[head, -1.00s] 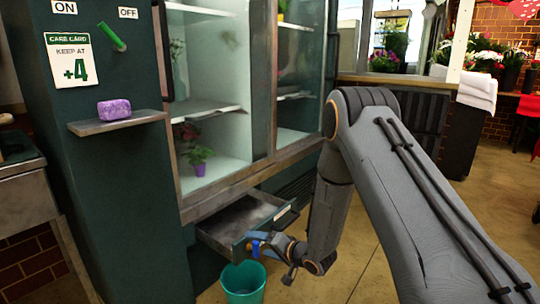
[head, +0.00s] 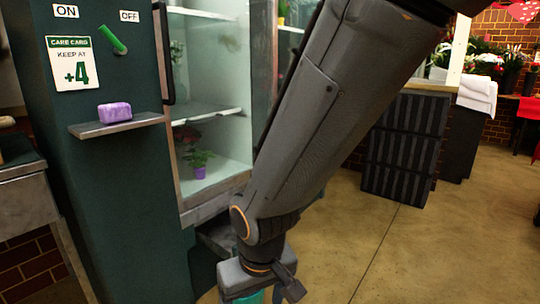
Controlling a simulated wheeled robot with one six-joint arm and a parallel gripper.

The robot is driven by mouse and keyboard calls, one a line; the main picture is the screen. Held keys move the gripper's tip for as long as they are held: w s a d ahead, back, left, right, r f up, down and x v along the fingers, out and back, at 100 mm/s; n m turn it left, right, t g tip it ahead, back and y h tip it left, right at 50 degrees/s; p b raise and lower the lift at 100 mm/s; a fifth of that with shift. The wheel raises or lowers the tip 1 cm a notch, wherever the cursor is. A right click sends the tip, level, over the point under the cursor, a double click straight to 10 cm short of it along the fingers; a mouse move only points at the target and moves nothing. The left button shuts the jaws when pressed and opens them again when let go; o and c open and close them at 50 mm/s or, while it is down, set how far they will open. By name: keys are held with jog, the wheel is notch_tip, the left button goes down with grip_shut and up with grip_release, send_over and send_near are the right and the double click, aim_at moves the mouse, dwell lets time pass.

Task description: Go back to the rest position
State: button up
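My arm comes down from the top right of the head view and covers the middle of it. My gripper (head: 255,284) is at the bottom edge, in front of the cabinet's lower part. Its fingers are cut off or hidden, so I cannot tell whether it is open or shut, or whether it holds anything. A drawer (head: 213,240) low in the cabinet is mostly hidden behind my arm; how far out it stands is unclear. A teal bucket (head: 277,294) shows in small parts beside and behind my gripper.
The dark green cabinet (head: 110,210) has a shelf (head: 140,121) with a purple block (head: 114,111) and a care card (head: 73,63). A purple potted plant (head: 200,172) stands inside. A counter edge (head: 25,200) is at the left. Open floor (head: 440,245) lies to the right.

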jog(key=s+d+r+n+g, duration=0.2)
jog(key=s, duration=0.6)
jog(key=d+r+m+p, duration=0.3)
jog(key=d+r+p, duration=0.7)
jog(key=r+p, duration=0.3)
jog(key=d+r+m+h+p, duration=0.1)
jog(key=d+r+m+p, duration=0.3)
jog(key=d+r+p, duration=0.6)
jog(key=shift+s+d+r+p, duration=0.25)
jog(key=shift+r+p, duration=1.65)
jog(key=shift+p, duration=0.5)
